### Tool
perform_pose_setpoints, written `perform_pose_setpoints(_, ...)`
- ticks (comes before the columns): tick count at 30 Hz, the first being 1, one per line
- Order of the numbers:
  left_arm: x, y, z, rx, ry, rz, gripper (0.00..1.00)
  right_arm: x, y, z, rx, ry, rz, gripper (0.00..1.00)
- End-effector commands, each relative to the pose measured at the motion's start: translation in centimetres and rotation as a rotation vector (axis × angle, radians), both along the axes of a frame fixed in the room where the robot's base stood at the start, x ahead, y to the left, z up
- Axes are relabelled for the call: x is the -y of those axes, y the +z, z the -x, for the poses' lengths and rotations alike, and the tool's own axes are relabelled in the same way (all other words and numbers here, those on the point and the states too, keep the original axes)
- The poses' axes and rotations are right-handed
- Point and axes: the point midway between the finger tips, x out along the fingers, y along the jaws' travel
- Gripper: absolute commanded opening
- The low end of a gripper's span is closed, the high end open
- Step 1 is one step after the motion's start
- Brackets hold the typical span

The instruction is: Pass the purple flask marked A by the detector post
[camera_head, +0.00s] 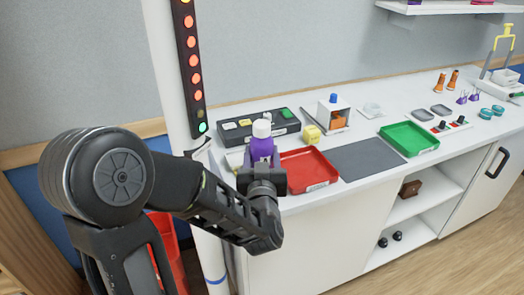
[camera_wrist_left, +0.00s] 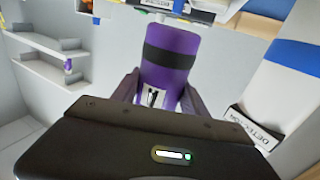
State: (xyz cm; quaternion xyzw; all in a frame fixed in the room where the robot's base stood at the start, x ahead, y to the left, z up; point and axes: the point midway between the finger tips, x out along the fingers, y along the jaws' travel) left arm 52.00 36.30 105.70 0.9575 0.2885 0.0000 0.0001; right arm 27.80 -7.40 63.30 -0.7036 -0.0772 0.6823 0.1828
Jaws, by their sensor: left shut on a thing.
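My left gripper (camera_head: 262,178) is shut on a purple flask (camera_head: 262,150) with a white cap and holds it upright, beside the detector post. In the left wrist view the purple flask (camera_wrist_left: 168,58) stands between the fingers of my left gripper (camera_wrist_left: 158,95), with a dark band and a partly hidden white label. The white detector post (camera_head: 160,60) carries a dark strip of lights (camera_head: 190,62), red-orange above and green at the bottom. In the left wrist view the post (camera_wrist_left: 285,75) is to the right, by a label reading DETECTOR (camera_wrist_left: 258,135). My right gripper is not in view.
A red tray (camera_head: 322,178), a grey mat (camera_head: 366,160) and a green tray (camera_head: 424,136) lie on the white counter. A red bin (camera_head: 165,232) is low behind my arm.

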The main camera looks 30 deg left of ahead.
Motion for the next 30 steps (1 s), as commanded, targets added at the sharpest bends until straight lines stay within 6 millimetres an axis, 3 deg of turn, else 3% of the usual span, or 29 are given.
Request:
perform_pose_setpoints(14, -1.0, 0.1, -0.8, 0.003, -0.001, 0.001, 0.0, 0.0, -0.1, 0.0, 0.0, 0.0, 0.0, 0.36)
perform_pose_setpoints(30, -4.8, 0.1, -3.3, 0.003, 0.0, -0.002, 0.0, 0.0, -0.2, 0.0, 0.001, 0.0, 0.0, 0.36)
